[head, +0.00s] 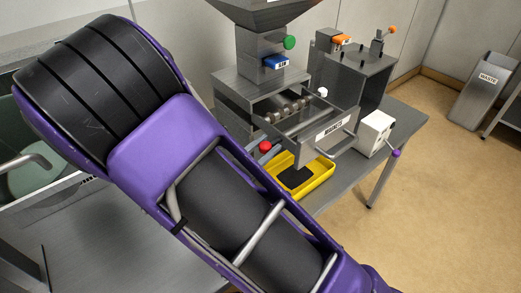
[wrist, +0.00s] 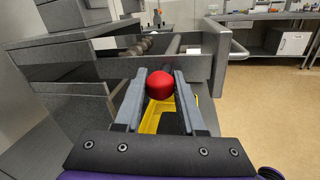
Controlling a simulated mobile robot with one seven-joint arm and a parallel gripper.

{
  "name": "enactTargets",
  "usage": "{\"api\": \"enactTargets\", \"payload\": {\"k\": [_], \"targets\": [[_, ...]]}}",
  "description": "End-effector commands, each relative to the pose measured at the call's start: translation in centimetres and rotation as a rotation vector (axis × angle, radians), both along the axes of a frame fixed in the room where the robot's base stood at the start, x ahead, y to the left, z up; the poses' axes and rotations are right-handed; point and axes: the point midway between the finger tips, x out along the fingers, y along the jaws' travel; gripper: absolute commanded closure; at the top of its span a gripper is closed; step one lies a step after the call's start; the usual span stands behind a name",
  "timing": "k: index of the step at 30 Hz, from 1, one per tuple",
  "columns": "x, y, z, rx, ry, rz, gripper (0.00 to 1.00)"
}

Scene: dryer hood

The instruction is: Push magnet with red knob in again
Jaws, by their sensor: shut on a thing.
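The red knob (wrist: 160,85) is in the middle of the wrist view, between the two fingers of my gripper (wrist: 159,76). The fingers are shut on it. A grey rod, the magnet (wrist: 173,48), runs from behind the knob into the grey drawer frame (wrist: 105,68). In the head view the red knob (head: 265,146) shows just past my purple arm, at the left side of the drawer labelled as magnets (head: 333,126). My arm hides the gripper there. How far the magnet sticks out is hard to tell.
A yellow tray (head: 322,178) with dark contents stands under the drawer. The hopper (head: 255,8) is above, with a green knob (head: 289,42) and blue box (head: 276,62). A white box (head: 374,132) with a purple-tipped lever is at right. Open floor lies right.

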Motion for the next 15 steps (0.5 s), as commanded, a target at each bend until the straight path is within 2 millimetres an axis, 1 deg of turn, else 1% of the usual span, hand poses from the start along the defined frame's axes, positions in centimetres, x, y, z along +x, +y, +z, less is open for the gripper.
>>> {"api": "enactTargets", "payload": {"k": [1, 4, 5, 9, 10, 15], "targets": [[0.03, -0.34, 0.02, -0.002, 0.000, -0.007, 1.00], [0.03, -0.38, 0.03, -0.002, 0.000, -0.008, 1.00], [0.03, -0.40, 0.04, -0.002, -0.001, -0.010, 0.59], [0.02, -0.34, 0.04, -0.002, 0.000, -0.008, 0.34], [0.01, -0.32, 0.04, -0.002, 0.000, -0.007, 0.31], [0.00, -0.24, 0.04, -0.001, -0.001, -0.006, 0.31]]}}
